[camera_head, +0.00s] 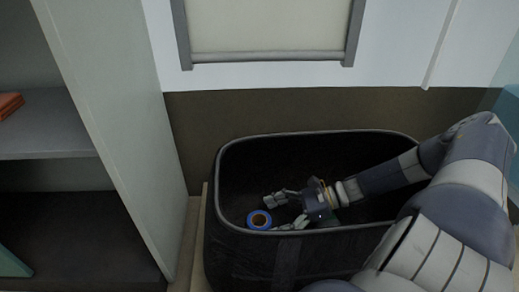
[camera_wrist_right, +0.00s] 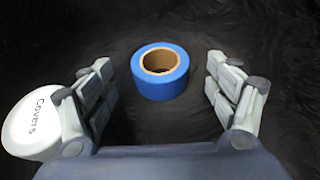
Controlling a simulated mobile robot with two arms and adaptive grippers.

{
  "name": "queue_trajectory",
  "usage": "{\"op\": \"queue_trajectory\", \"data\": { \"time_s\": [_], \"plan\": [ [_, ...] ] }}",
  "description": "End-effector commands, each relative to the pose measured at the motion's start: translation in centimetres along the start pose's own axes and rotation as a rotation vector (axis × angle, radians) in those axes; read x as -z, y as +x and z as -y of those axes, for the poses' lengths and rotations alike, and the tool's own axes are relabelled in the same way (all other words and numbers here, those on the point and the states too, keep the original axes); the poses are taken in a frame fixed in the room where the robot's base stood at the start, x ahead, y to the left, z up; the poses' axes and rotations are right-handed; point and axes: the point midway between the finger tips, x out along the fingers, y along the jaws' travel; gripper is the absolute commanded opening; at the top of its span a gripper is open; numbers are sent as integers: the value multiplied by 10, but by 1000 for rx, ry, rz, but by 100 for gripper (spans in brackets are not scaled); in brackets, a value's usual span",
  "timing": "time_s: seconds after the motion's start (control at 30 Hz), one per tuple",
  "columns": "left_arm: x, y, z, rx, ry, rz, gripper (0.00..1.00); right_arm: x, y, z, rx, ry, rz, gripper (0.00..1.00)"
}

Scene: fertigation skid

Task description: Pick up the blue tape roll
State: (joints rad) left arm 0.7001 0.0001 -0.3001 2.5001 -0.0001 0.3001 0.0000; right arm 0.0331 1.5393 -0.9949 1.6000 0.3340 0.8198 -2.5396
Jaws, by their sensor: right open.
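The blue tape roll (camera_head: 259,220) lies inside the black bin (camera_head: 245,262), near its front left wall in the head view. In the right wrist view the tape roll (camera_wrist_right: 160,72) sits flat with its brown core facing up. My right gripper (camera_head: 285,212) reaches into the bin from the right. Its fingers are spread wide and empty, and in the right wrist view the gripper (camera_wrist_right: 163,92) has the roll ahead, between and beyond its fingertips, with gaps on both sides. My left gripper is not in view.
A white round item marked "Covers" (camera_wrist_right: 35,125) lies left of the right gripper's finger in the wrist view. The bin's rim (camera_head: 320,133) surrounds my arm. A shelf unit (camera_head: 45,135) stands left, and a wall (camera_head: 300,110) is behind.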

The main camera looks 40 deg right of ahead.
Motion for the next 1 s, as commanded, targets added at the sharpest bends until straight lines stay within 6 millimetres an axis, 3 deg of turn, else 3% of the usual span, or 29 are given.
{"op": "queue_trajectory", "data": {
  "time_s": [0.3,0.67,0.7,0.8,0.9,1.0],
  "plan": [
    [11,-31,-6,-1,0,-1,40,3,42,0,-1,-2,3,81],
    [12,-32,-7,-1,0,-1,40,1,48,-1,0,1,-1,81],
    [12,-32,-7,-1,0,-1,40,1,48,-1,0,1,-1,79],
    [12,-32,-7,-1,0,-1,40,2,48,-1,0,1,-2,56],
    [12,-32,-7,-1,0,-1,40,2,48,-1,1,1,-3,40],
    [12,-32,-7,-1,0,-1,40,3,48,0,2,1,-5,33]
  ]
}}
